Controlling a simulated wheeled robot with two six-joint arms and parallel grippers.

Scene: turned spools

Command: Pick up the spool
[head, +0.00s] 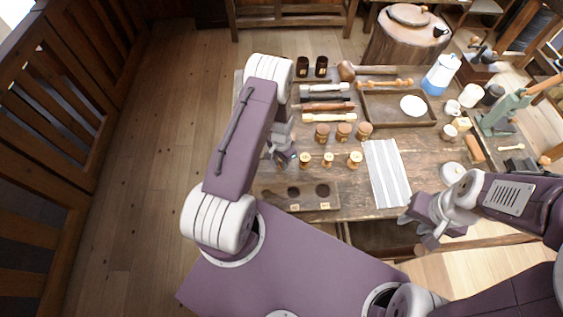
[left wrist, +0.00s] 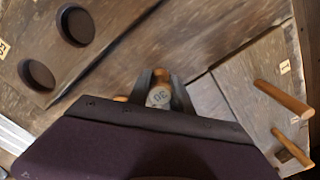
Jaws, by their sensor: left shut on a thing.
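In the head view my left gripper (head: 283,157) is over the left part of the workbench, left of a row of light spools (head: 328,159); the held spool cannot be made out there. Behind that row stand darker banded spools (head: 343,131). My right gripper (head: 420,229) is empty with its fingers apart, by the bench's front edge.
A wooden board with round holes (head: 318,203) lies at the bench's front; its holes show in the left wrist view (left wrist: 57,55). Two pegs (left wrist: 283,96) stand on a panel. A striped cloth (head: 387,172) lies right of the spools. A tray (head: 385,113) holds a white disc.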

